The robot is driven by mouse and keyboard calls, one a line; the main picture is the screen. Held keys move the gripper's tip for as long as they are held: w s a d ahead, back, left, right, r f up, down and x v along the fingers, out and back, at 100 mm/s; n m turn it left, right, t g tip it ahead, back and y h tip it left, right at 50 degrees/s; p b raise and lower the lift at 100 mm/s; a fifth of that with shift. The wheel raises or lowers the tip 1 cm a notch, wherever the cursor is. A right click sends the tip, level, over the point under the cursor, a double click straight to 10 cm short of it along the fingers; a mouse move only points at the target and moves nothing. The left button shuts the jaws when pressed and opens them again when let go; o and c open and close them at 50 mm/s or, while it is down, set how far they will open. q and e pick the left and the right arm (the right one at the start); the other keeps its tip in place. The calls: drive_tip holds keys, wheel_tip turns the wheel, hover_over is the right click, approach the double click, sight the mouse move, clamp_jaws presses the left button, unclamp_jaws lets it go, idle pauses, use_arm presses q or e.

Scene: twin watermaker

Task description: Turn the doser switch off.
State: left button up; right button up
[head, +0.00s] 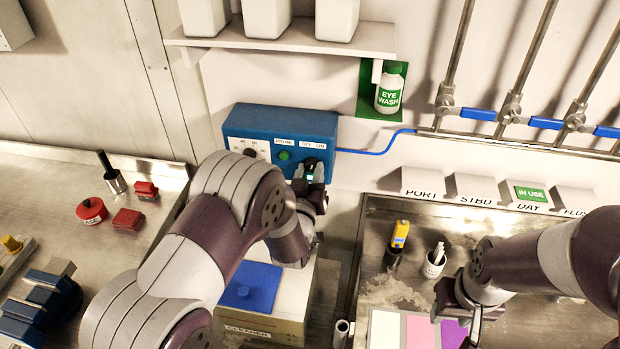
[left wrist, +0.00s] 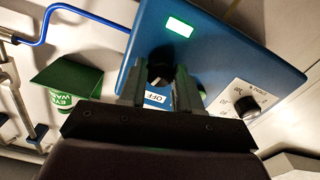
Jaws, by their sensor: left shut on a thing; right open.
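The doser (head: 240,122) is a blue box on the wall, with a dial, a green button (head: 284,155) and a switch labelled OFF and ON. My left gripper (head: 309,168) is at the switch. In the left wrist view, its fingers (left wrist: 160,88) are shut on the black switch knob (left wrist: 160,70), one on each side. The OFF label (left wrist: 155,98) shows beside the knob; the ON label is hidden there. Which way the knob points is hard to tell. My right gripper (head: 458,322) is open and empty at the lower right.
A blue-lidded cleaner box (head: 290,300) stands below the doser. A shelf (head: 370,38) with white containers is above. The eye wash bottle (head: 390,90) and blue tube (head: 375,151) are to the right. Colored cards (head: 420,331) lie near my right gripper.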

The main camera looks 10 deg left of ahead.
use_arm(q)
drive_tip(key=n+b, duration=0.6)
drive_tip(key=shift+f, duration=0.25)
drive_tip(key=shift+r+n+b, duration=0.2)
drive_tip(key=shift+n+b, duration=1.5)
drive_tip(key=shift+b, duration=0.15)
use_arm(e)
wheel_tip(320, 180, down, 11)
drive_tip(key=shift+r, duration=0.2)
use_arm(q)
drive_tip(key=o, duration=1)
drive_tip(key=shift+o, duration=0.2)
drive_tip(key=shift+r, duration=0.1)
drive_tip(key=shift+s, duration=0.15)
use_arm(e)
drive_tip(key=shift+f, duration=0.1)
use_arm(q)
drive_tip(key=shift+s+d, duration=0.1)
drive_tip(key=shift+s, duration=0.25)
drive_tip(key=s+b, duration=0.1)
drive_tip(key=s, duration=1)
drive_tip(key=shift+s+b, duration=0.35)
drive_tip(key=shift+s, duration=0.05)
use_arm(e)
drive_tip(key=shift+f, duration=0.75)
